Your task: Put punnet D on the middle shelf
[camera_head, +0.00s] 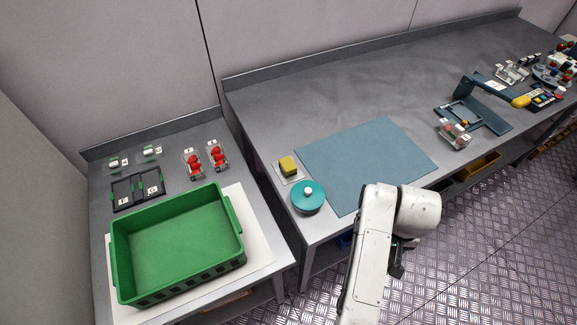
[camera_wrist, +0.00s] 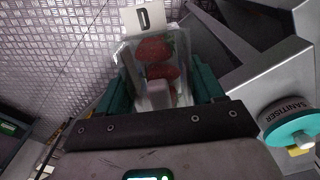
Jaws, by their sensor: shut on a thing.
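Punnet D (camera_wrist: 151,54) is a clear tub with red strawberries and a white tag reading D at its far end. It shows in the wrist view between the teal fingers of my gripper (camera_wrist: 167,84), which is shut on it. In the head view my gripper (camera_head: 398,262) is a dark shape beside my white arm, in front of the bench over the floor; punnet D cannot be made out there. No middle shelf can be clearly identified in either view.
A green crate (camera_head: 118,250) stands on the left bench, with small punnets behind it. The long bench holds a blue mat (camera_head: 365,160), a teal-topped sanitiser (camera_head: 308,197), a yellow sponge (camera_head: 288,166), another punnet (camera_head: 454,134) and a scale (camera_head: 485,118). A yellow bin (camera_head: 480,165) sits underneath.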

